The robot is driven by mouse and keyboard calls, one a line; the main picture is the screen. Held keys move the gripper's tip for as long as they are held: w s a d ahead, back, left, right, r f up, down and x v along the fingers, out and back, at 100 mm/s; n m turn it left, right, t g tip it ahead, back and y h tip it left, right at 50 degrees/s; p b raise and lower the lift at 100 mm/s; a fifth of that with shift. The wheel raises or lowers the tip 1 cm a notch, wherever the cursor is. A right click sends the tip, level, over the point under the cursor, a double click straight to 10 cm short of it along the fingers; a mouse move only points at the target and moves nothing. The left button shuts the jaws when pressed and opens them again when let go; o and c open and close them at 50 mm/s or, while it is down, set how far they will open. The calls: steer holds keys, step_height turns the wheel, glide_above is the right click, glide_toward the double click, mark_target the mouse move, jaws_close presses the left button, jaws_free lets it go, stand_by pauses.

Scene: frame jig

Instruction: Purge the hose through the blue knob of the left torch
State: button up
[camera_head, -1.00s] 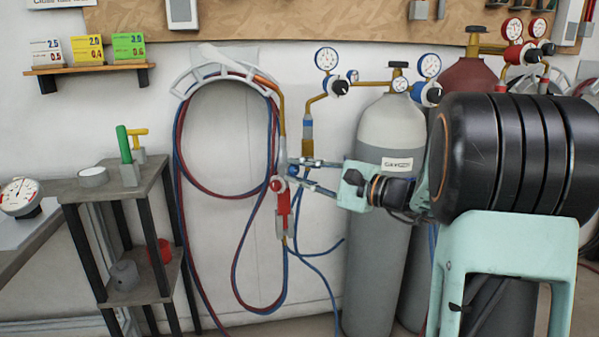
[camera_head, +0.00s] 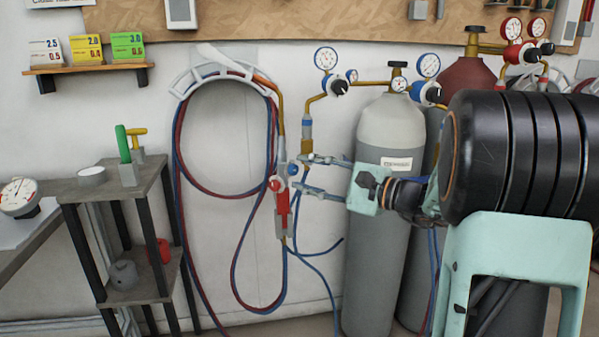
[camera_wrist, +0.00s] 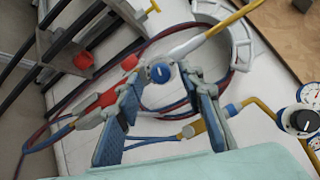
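The left torch hangs upright on the wall, with a red handle (camera_head: 283,208) and a brass neck (camera_head: 281,110). The blue knob (camera_head: 293,169) is on the torch's right side, the red knob (camera_head: 276,184) on its left. My gripper (camera_head: 303,173) is open, its fingers pointing left at the torch. In the wrist view the blue knob (camera_wrist: 159,73) faces me with a white bar across it, between and just beyond the fingertips of my gripper (camera_wrist: 164,88). No finger clearly touches it. The red knob (camera_wrist: 129,62) sits behind the left finger's tip.
Red and blue hoses (camera_head: 236,270) loop from a white wall holder (camera_head: 185,84). A brass pipe with a blue fitting (camera_head: 307,127) is close to the upper finger. A grey cylinder (camera_head: 375,260) stands behind my arm. A small shelf stand (camera_head: 120,185) is at left.

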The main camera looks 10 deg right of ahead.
steer(key=v, duration=0.9)
steer(key=shift+s+d, duration=0.2)
steer(key=shift+s, duration=0.05)
steer(key=shift+d, duration=0.1)
stand_by(1.4)
